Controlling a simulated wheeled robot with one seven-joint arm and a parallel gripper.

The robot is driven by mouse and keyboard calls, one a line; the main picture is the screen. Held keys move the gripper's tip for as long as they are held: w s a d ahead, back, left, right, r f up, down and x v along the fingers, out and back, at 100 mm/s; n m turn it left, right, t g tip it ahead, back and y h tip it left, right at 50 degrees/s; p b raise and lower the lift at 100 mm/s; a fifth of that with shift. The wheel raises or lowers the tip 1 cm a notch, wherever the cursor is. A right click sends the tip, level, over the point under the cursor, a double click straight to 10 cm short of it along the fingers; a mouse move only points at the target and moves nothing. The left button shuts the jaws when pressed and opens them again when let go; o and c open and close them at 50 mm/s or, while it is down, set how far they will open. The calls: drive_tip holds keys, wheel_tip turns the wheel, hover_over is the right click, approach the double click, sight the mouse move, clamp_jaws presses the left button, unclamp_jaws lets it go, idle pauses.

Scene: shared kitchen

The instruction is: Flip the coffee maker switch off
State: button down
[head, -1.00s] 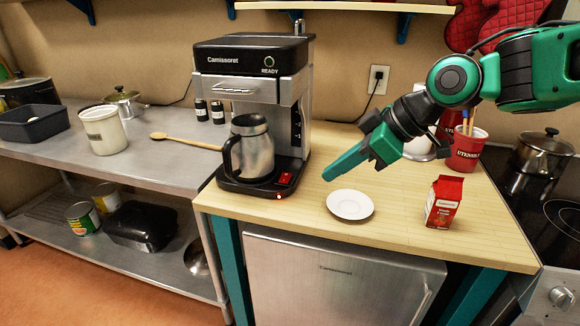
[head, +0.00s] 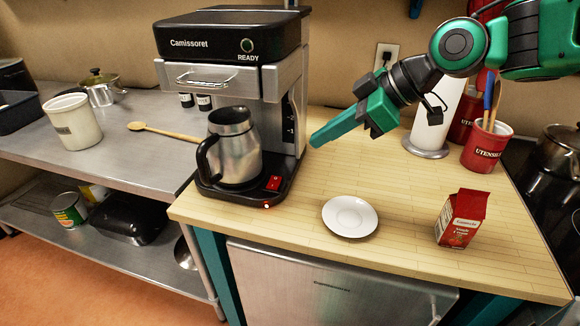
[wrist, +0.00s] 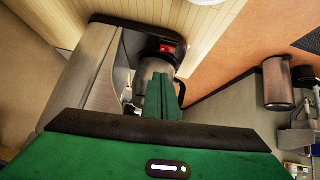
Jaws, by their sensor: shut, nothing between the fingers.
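The coffee maker (head: 235,65) is black and silver and stands at the left end of the wooden counter, with a lit green ring beside the word READY. Its red switch (head: 273,183) is on the front right of the black base, with a small glowing light below it. The switch also shows in the wrist view (wrist: 168,48), beyond my fingertips. A steel carafe (head: 232,150) sits on the base. My gripper (head: 314,143) is shut and empty, its green fingers pointing left, just right of the machine's side and above the counter, apart from the switch.
A paper towel roll (head: 432,125) and a red utensil crock (head: 487,147) stand behind. Bare counter lies between switch and saucer.

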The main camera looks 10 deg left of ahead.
drive_tip(key=a, duration=0.1)
hover_over(275, 178)
drive_tip(key=s+d, duration=0.1)
drive_tip(key=d, duration=0.2)
wheel_tip(275, 178, down, 7)
drive_tip(key=shift+s+f, duration=0.1)
drive_tip(key=shift+f, duration=0.1)
wheel_tip(275, 178, down, 2)
drive_tip(key=shift+f, duration=0.15)
drive_tip(key=shift+w+d+f, duration=0.1)
drive_tip(key=shift+w+f, duration=0.15)
drive_tip(key=shift+f, duration=0.45)
